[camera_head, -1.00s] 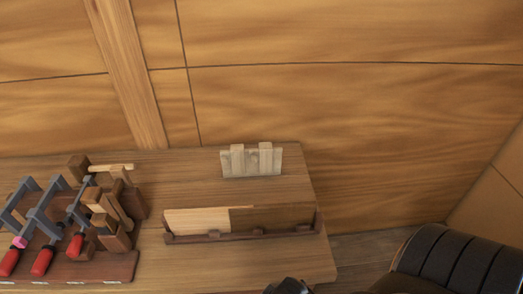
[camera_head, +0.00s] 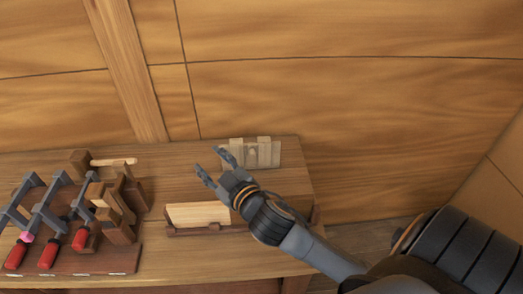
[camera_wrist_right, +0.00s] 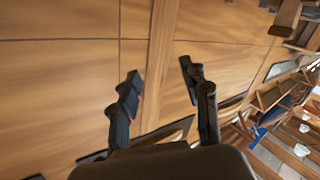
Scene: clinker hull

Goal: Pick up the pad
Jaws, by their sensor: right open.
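I cannot tell for certain which thing is the pad. A small pink piece (camera_head: 27,237) sits by a red-handled clamp at the left of the bench. A pale board with two upright blocks (camera_head: 266,152) stands at the back of the bench. A long holder (camera_head: 205,230) in front of it carries a light wood piece (camera_head: 196,214); my right arm hides its right part. My right gripper (camera_head: 211,160) is open and empty above the bench, just left of the pale board. It also shows open in the wrist view (camera_wrist_right: 159,70). My left gripper is not in view.
The wooden bench (camera_head: 180,178) has free room at its back middle. Several clamps with red handles (camera_head: 47,256) stand in a rack at the left, with wooden blocks (camera_head: 116,231) beside them. A panelled wooden wall (camera_head: 340,110) rises behind the bench.

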